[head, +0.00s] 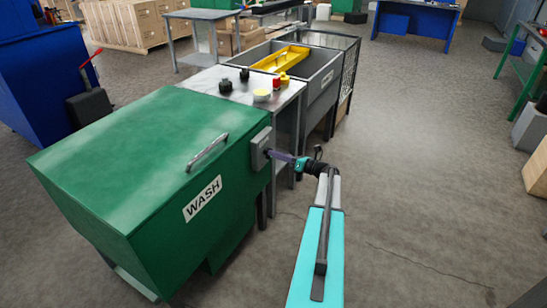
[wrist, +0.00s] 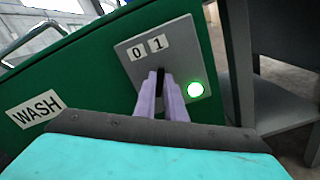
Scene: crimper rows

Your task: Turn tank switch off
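The green wash tank (head: 150,170) stands at the left in the head view, its lid down and a WASH label on its front. The grey switch plate (head: 260,149) is on its right end. In the wrist view the plate (wrist: 165,60) carries the labels 0 and 1 and a lit green lamp (wrist: 195,90). A dark switch lever (wrist: 161,68) shows below the labels, nearer the 1, mostly hidden by my fingers. My gripper (wrist: 162,75) has its purple fingers nearly together at the plate, on either side of the lever. In the head view my gripper (head: 271,154) reaches the plate from the right.
Behind the tank stands a metal table (head: 225,85) with black, red and yellow small items. A grey basin (head: 318,75) with a yellow tray (head: 280,59) follows. A blue bin (head: 35,85) is at the left. The floor (head: 425,150) to the right is clear.

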